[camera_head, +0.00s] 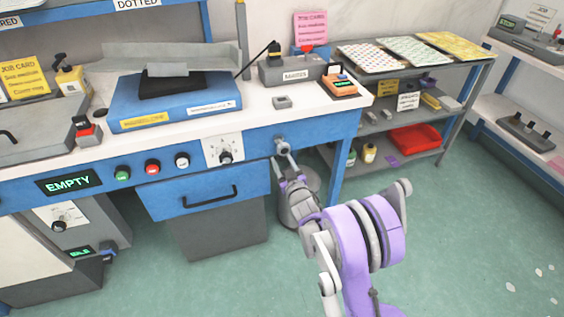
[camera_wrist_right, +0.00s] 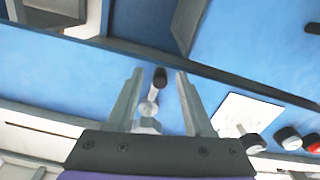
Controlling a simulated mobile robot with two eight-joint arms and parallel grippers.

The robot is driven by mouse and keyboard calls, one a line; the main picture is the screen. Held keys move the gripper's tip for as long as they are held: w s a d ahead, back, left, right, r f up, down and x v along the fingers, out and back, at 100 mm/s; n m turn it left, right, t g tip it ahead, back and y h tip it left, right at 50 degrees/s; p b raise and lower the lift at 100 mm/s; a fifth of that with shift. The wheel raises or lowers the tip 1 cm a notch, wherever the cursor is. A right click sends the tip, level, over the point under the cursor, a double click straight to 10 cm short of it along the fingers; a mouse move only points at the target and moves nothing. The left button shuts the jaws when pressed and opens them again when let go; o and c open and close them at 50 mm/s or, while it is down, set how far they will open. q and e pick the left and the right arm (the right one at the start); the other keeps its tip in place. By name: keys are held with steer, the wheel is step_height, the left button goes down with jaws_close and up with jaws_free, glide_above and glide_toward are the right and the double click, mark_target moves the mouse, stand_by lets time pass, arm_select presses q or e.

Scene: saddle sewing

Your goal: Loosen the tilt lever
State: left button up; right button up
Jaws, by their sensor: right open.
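The tilt lever (camera_wrist_right: 159,80) shows in the right wrist view as a short metal rod with a black end, fixed to the blue bench front. In the head view, the lever spot at the bench front is mostly hidden behind my right gripper (camera_head: 282,149). In the right wrist view my right gripper (camera_wrist_right: 158,76) is open, with one finger on each side of the lever. The lever lies between the fingers, and I see a gap on both sides. My left gripper is not in view.
A white dial plate (camera_head: 223,150) sits left of the lever, with several push buttons farther left. A blue drawer (camera_head: 205,192) with a black handle is below. A bench leg (camera_head: 340,165) stands close to the right of my gripper. Green floor is free at the right.

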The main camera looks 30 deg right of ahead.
jaws_close()
stand_by(1.4)
